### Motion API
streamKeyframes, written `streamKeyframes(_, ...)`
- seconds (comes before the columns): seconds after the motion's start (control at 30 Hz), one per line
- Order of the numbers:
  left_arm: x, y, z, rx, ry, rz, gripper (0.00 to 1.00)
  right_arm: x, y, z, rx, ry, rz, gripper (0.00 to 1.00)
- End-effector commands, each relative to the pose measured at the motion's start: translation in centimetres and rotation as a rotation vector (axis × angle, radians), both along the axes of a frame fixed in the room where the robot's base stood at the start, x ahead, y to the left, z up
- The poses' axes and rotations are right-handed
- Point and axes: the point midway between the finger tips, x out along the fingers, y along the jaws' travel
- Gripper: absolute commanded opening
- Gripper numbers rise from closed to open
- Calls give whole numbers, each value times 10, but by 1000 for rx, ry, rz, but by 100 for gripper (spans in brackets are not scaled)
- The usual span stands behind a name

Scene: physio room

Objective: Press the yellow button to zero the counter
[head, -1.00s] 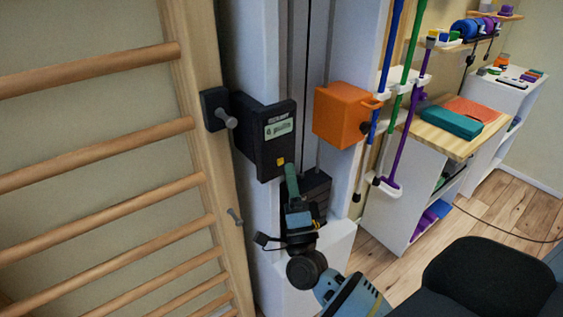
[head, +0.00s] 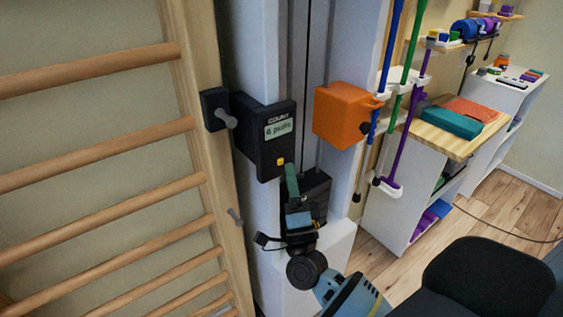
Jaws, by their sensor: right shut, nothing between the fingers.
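The black counter box (head: 265,148) is fixed to the white column, with COUNT lettering and a lit display (head: 279,129) reading what looks like "6 pulls". The small yellow button (head: 281,161) sits low on its front face and is uncovered. My right gripper (head: 290,168) is shut and empty, pointing up. Its tip is just below the button, close to the box's lower edge; I cannot tell whether it touches. My left gripper is out of view.
An orange box (head: 343,115) is on the column to the right of the counter. Wooden wall bars (head: 95,160) with a black bracket and peg (head: 217,109) stand to the left. Blue, green and purple poles hang in a rack at the right, before a wood-topped cabinet (head: 440,135).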

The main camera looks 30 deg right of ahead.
Motion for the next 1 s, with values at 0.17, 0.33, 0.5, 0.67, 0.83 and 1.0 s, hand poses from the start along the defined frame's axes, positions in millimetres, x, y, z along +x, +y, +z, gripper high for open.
streamKeyframes(0.17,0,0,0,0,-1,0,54,0,0,0,0,0,0,0)
streamKeyframes(0.33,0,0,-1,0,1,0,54,2,0,0,0,0,0,0)
streamKeyframes(0.5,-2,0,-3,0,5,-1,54,8,0,-1,0,1,0,0)
streamKeyframes(0.67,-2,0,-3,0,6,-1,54,9,0,0,0,1,0,0)
streamKeyframes(0.83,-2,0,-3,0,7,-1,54,9,1,0,0,0,0,0)
streamKeyframes(1.0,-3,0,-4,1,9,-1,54,9,1,0,0,0,0,0)
